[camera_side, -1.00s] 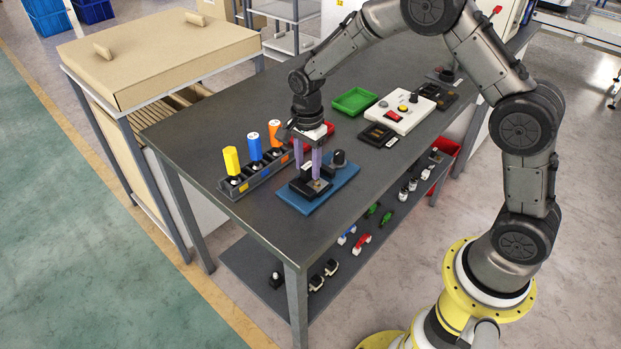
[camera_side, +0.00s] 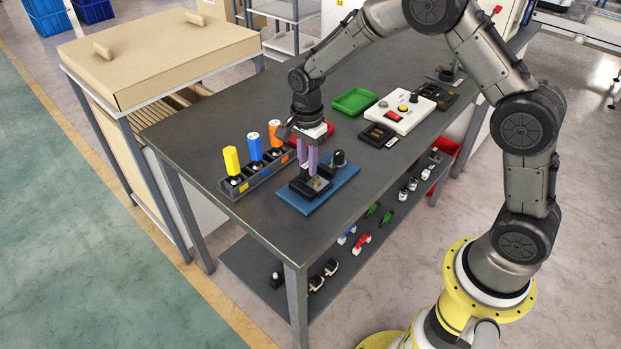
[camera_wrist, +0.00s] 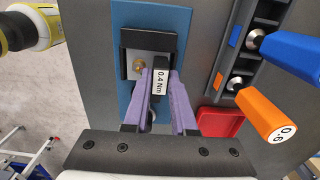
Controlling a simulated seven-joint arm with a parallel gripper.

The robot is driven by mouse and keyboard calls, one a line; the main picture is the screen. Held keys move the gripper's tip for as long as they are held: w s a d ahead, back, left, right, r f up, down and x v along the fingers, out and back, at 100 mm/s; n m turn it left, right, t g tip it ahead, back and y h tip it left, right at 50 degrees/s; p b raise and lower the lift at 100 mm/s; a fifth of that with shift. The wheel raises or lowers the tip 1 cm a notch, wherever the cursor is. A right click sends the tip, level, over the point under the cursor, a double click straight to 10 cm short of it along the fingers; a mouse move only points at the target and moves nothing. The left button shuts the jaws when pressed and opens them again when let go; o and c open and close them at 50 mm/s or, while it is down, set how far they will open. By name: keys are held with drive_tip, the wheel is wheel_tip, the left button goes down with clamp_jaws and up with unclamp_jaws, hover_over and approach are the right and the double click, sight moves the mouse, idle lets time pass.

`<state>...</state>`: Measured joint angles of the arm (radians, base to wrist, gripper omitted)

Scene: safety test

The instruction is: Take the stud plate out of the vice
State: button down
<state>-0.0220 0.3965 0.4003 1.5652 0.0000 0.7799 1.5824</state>
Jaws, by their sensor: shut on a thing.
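The vice (camera_side: 303,191) is black and sits on a blue base plate (camera_side: 344,176). In the wrist view the black vice (camera_wrist: 150,42) has the stud plate (camera_wrist: 132,60) in it, a grey plate with a brass stud. My gripper (camera_side: 308,176) is down at the vice. In the wrist view its two purple fingers (camera_wrist: 160,84) are shut on a black block (camera_wrist: 160,64) with a white "0.4 Nm" label, beside the stud. I cannot tell whether this block belongs to the stud plate or to the vice. The fingers hide part of the plate's edge.
A rack (camera_side: 258,176) with yellow, blue and orange drivers stands to the left. A red tray (camera_wrist: 220,122) is close behind my gripper. A black knob (camera_side: 338,159) stands on the base. A green tray (camera_side: 355,101) and a white switch box (camera_side: 399,117) lie farther back.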

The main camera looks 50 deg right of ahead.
sight(307, 164)
drive_tip(key=shift+r, duration=3.1)
drive_tip(key=shift+r, duration=0.1)
